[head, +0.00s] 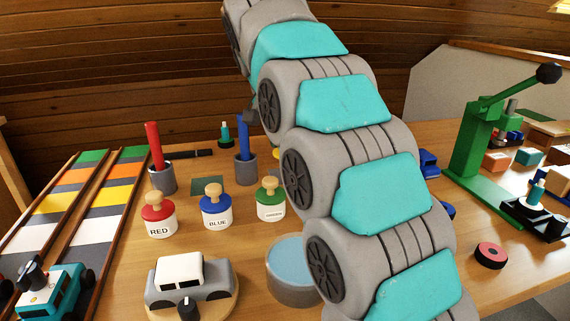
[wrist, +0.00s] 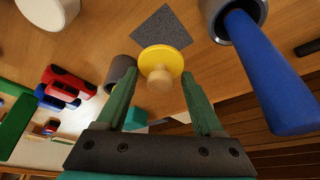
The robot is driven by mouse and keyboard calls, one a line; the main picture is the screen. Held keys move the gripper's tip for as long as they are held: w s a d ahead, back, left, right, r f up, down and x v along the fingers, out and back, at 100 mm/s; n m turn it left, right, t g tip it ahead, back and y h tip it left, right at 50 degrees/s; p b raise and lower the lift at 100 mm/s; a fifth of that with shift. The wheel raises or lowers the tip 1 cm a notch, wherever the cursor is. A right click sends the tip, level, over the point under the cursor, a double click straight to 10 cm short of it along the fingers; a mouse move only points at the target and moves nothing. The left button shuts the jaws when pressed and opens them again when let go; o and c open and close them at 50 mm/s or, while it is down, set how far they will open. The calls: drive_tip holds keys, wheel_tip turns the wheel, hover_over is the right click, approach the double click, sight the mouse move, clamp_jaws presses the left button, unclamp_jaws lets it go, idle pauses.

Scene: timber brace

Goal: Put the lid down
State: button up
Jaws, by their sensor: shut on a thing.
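In the wrist view a yellow lid (wrist: 165,60) with a pale wooden knob (wrist: 158,78) is between the green fingers of my gripper (wrist: 159,75). My gripper is shut on it, with the knob toward the camera. A dark square patch (wrist: 160,28) lies on the table beyond the lid.
A blue stick stands in a grey cup (wrist: 240,22), right of the lid in the wrist view. A grey cup (wrist: 118,70) and a red car (wrist: 68,82) are on its left. A round blue-topped tub (head: 288,268) and a green press (head: 480,150) also stand on the table.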

drive_tip(key=shift+f, duration=2.6)
drive_tip(key=shift+f, duration=0.15)
drive_tip(key=o, duration=1.2)
